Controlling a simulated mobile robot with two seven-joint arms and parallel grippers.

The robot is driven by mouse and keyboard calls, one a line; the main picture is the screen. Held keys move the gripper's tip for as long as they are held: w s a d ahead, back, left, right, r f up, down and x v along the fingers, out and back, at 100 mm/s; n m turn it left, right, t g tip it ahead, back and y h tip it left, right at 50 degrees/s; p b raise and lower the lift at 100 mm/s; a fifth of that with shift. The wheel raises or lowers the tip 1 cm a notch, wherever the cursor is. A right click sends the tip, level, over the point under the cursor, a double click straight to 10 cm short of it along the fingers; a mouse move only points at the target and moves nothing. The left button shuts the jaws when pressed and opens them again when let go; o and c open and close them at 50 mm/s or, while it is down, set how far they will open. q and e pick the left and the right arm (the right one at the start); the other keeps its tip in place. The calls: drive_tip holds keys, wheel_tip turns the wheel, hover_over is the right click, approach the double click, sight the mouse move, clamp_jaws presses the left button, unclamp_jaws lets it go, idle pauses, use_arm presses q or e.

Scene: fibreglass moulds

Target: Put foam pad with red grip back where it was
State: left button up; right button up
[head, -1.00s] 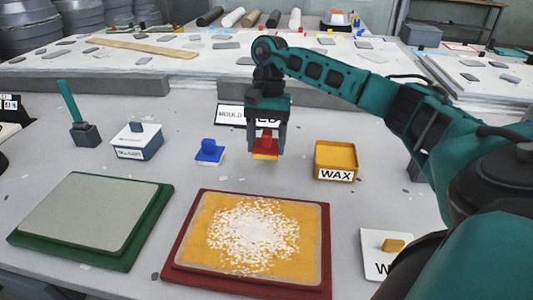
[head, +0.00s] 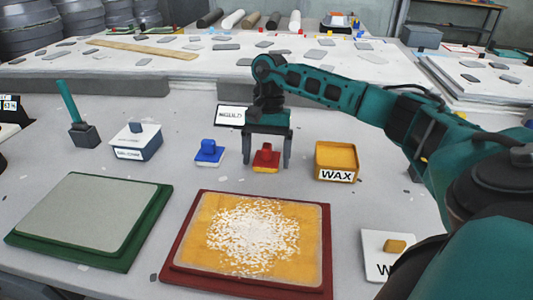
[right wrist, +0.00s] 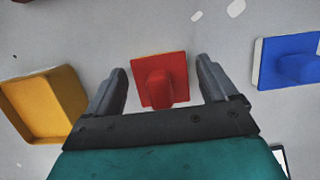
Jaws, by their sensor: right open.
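The foam pad with red grip (head: 266,157) rests on the table between the blue-gripped pad and the yellow wax box. Its red top also shows in the right wrist view (right wrist: 160,82). My right gripper (head: 267,164) is open, with one finger on each side of the pad and a gap to both. In the right wrist view the open fingers (right wrist: 162,85) stand clear of the red grip. My left gripper is not in view.
The pad with blue grip (head: 208,152) is just left, and the yellow wax box (head: 336,160) just right. A red-framed mould (head: 178,268) with a yellow, white-flecked surface lies in front. A green-framed mould (head: 135,250) is front left. A dark-framed sign (head: 230,116) stands behind.

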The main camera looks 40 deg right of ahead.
drive_tip(key=p+v, duration=0.1)
drive_tip(key=v, duration=1.1)
drive_tip(key=shift+r+p, duration=0.15)
drive_tip(key=shift+p, duration=0.25)
